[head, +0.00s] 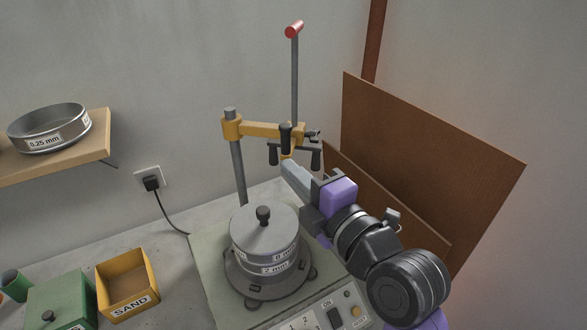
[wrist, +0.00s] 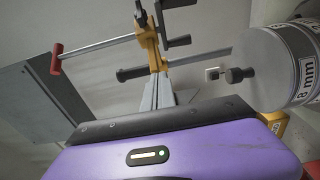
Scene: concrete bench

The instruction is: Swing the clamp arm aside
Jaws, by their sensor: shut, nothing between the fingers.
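The yellow clamp arm (head: 262,130) reaches right from a grey upright post (head: 239,170), above and behind the sieve stack (head: 264,238). Its free end carries black handles (head: 287,138) and a tall grey rod with a red tip (head: 293,29). My gripper (head: 286,165) is shut and empty just below that free end. In the wrist view the shut fingers (wrist: 162,82) point at the yellow clamp (wrist: 149,38); I cannot tell whether they touch it. The sieve stack shows at the right there (wrist: 282,68). My gripper hides part of the area right of the stack.
The stack stands on a shaker base (head: 340,308) with a switch panel in front. Brown boards (head: 425,150) lean on the wall at right. A yellow SAND box (head: 128,283) and a green box (head: 60,302) are at left. A shelf (head: 70,155) holds another sieve (head: 50,128).

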